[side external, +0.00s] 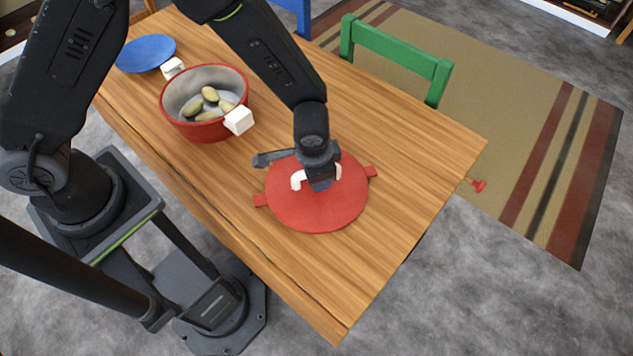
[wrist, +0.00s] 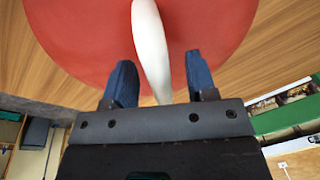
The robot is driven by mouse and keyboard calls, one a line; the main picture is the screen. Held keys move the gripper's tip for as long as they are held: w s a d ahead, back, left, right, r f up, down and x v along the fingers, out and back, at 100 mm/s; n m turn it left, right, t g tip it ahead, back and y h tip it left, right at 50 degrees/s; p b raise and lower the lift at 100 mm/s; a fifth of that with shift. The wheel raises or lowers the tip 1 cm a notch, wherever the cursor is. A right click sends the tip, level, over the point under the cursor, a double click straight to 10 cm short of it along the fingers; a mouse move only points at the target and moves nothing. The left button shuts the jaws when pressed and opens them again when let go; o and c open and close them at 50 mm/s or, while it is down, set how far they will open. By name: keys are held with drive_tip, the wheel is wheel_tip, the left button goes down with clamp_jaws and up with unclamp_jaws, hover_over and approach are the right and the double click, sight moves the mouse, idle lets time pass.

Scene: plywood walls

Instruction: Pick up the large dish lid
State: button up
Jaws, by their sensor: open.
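The large dish lid (side external: 318,214) is a round red disc with two small red side tabs and a white arched handle (side external: 297,180). It lies on the wooden table, right of the pot. My gripper (side external: 320,186) is directly over the middle of the lid, pointing down, and hides part of the handle. In the wrist view my gripper (wrist: 160,85) has its two dark fingers apart, one on each side of the white handle (wrist: 149,45), with gaps on both sides. The red lid (wrist: 90,35) fills the top of that view.
A red pot (side external: 203,129) with white side handles holds several potato-like items (side external: 209,94). A blue plate (side external: 146,53) lies at the far left end of the table (side external: 420,150). A green chair (side external: 400,48) stands at the far edge. The table's right end is clear.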

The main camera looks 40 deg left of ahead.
clamp_jaws()
idle(0.4)
